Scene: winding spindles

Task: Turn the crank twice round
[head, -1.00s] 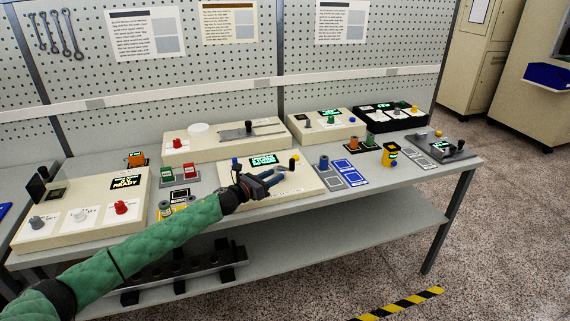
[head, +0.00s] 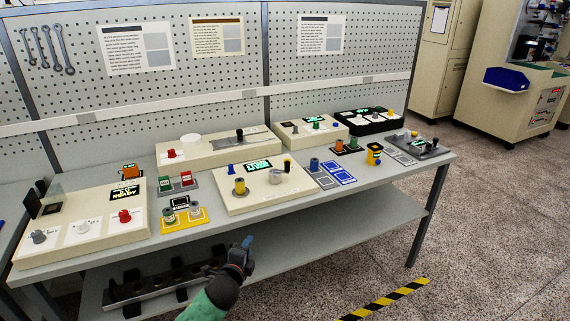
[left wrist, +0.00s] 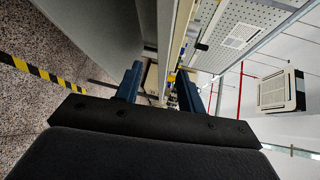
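The winding box (head: 231,208) is cream, near the middle of the table, with a lit green display (head: 257,165), a blue knob (head: 231,169) and a yellow spool (head: 240,186). A small upright handle with a dark top (head: 287,163) stands at its back right and looks like the crank handle. A pale silver round part (head: 275,177) sits in front of it. My left gripper (head: 249,241) is in front of the table, below its front edge and apart from the box. In the left wrist view its blue fingers (left wrist: 158,86) are spread with nothing between them. My right gripper is out of view.
A yellow tray (head: 170,227) with spools stands left of the winding box. A blue-marked mat (head: 338,172) with a spool lies to its right. A cream box with a lever (head: 239,134) is behind. A lower shelf (head: 345,218) runs under the tabletop.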

